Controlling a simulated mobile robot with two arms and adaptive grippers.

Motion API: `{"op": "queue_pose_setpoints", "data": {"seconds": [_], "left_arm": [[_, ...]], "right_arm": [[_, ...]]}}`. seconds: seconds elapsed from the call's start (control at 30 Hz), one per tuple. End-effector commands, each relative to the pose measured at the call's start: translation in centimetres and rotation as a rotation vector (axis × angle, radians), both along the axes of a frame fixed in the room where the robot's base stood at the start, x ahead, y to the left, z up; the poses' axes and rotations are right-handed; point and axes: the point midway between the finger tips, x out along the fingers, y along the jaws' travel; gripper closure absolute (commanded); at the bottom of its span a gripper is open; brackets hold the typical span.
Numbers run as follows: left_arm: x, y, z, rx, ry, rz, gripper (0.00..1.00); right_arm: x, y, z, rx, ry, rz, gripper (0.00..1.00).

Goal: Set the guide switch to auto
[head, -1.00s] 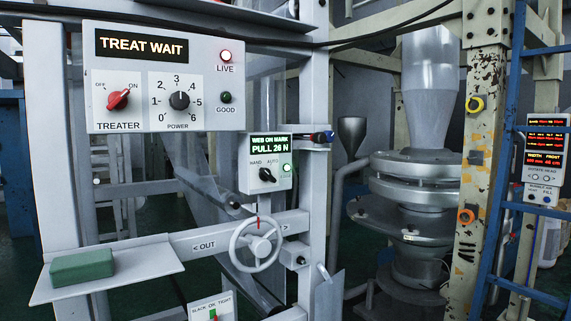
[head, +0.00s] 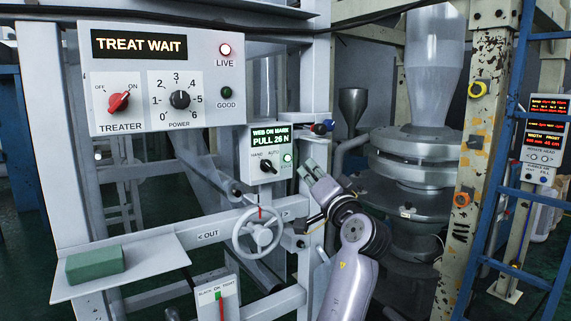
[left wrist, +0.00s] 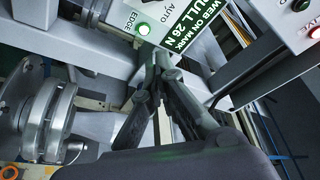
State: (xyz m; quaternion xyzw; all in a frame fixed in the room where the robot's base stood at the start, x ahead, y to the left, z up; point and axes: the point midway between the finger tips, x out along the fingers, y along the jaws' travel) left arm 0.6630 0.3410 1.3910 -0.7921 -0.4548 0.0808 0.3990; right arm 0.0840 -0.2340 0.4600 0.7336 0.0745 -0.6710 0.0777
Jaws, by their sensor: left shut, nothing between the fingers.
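The guide switch (head: 268,166) is a black knob on a small white panel (head: 245,180), with HAND and AUTO labels above it. Its pointer is too small to read surely. My left gripper (head: 307,168) is shut and empty, just right of the panel and near the lamp's height. My right gripper is not in view.
A white handwheel (head: 258,232) stands out below the panel. The larger treater panel (head: 140,122) is at upper left. A shelf (head: 155,262) with a green block (head: 95,264) sits at lower left. A blue ladder (head: 500,200) stands at right.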

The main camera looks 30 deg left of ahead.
Motion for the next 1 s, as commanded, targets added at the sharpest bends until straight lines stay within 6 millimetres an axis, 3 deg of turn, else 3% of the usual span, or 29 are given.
{"op": "queue_pose_setpoints", "data": {"seconds": [0.37, 0.8, 1.0], "left_arm": [[0.8, 1.0, 0.5, 0.001, 0.003, -0.001, 1.00], [6.1, 8.2, 2.9, 0.001, 0.005, 0.001, 1.00], [4.2, 8.5, 0.5, 0.001, 0.005, -0.004, 1.00]], "right_arm": [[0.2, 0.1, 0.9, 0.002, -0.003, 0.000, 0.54], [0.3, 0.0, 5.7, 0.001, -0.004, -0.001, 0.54], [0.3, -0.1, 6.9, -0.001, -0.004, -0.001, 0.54]]}}
